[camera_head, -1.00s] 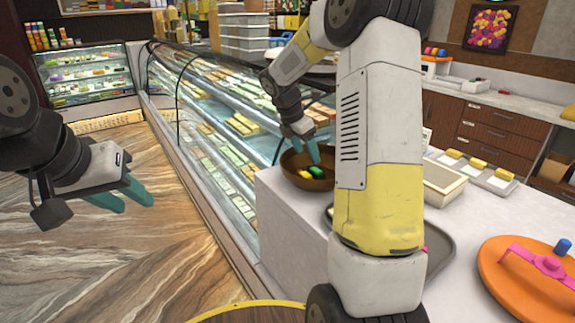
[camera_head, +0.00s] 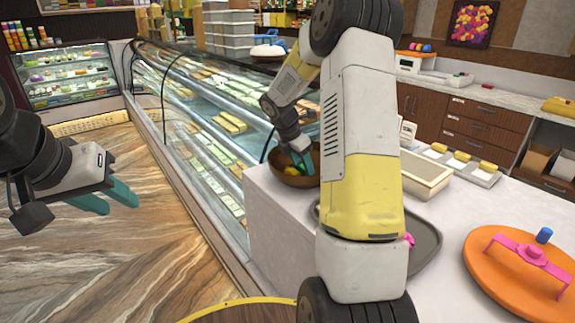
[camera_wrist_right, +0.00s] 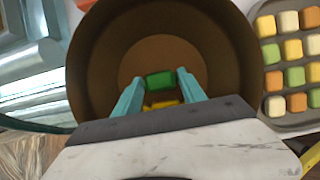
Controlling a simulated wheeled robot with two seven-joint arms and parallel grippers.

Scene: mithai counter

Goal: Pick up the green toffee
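The green toffee (camera_wrist_right: 160,80) lies in a brown bowl (camera_wrist_right: 215,45), just beyond a yellow toffee (camera_wrist_right: 165,104), in the right wrist view. My right gripper (camera_wrist_right: 160,84) is open, its teal fingers reaching into the bowl on either side of the green toffee. I cannot tell whether they touch it. In the head view the bowl (camera_head: 283,180) stands at the counter's left end, and my right gripper (camera_head: 303,160) is over it, hiding most of its contents. My left gripper (camera_head: 115,198) is open and empty over the floor at the left.
A tray of coloured sweets (camera_wrist_right: 300,124) lies right of the bowl in the right wrist view. In the head view, a cream box (camera_head: 428,178), grey tray (camera_head: 428,240) and orange lid (camera_head: 510,262) are on the counter. A glass display case (camera_head: 200,130) stands left.

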